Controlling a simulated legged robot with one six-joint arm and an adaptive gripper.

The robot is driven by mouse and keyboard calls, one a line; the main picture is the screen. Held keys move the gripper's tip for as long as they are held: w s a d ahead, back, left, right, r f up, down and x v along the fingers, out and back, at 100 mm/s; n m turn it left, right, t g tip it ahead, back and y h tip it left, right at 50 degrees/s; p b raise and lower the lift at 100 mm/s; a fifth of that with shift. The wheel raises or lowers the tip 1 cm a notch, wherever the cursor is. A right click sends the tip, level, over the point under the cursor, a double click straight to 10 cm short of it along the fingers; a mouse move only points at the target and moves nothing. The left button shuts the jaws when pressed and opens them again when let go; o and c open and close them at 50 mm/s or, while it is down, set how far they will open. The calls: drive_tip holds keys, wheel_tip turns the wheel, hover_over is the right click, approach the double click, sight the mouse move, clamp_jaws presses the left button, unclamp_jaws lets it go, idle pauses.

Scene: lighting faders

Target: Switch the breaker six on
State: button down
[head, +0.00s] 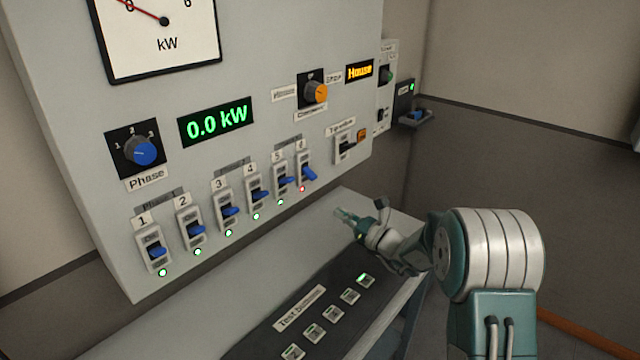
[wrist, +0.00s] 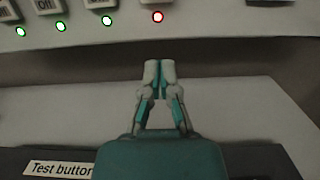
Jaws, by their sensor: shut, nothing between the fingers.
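Breaker six (head: 308,174) is the rightmost of the row of blue-lever breakers on the grey panel. Its lever slants differently from the others, and the light below it (head: 302,189) is red; this red light also shows in the wrist view (wrist: 158,17). My gripper (head: 343,213) is shut and empty, in front of the panel, below and to the right of breaker six, apart from it. In the wrist view its closed fingertips (wrist: 159,66) point towards the panel, just below the red light. The breaker's lever is out of the wrist view.
Breakers one to five (head: 231,210) stand to the left with greenish-white lights. A sloped desk with test buttons (head: 331,317) lies below my gripper. A transfer switch (head: 346,148) sits right of breaker six. The phase knob (head: 143,152) and a 0.0 kW display (head: 216,121) are above.

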sight(305, 180)
drive_tip(key=shift+a, duration=0.2)
drive_tip(key=x, duration=0.9)
drive_tip(key=shift+w+a, duration=0.2)
drive_tip(key=shift+a, duration=0.1)
drive_tip(key=r, duration=0.2)
drive_tip(key=d+r, duration=0.1)
drive_tip(key=shift+s, duration=0.35)
drive_tip(key=shift+s+d+r, duration=0.15)
drive_tip(key=shift+d+r, duration=0.1)
drive_tip(key=shift+r, duration=0.05)
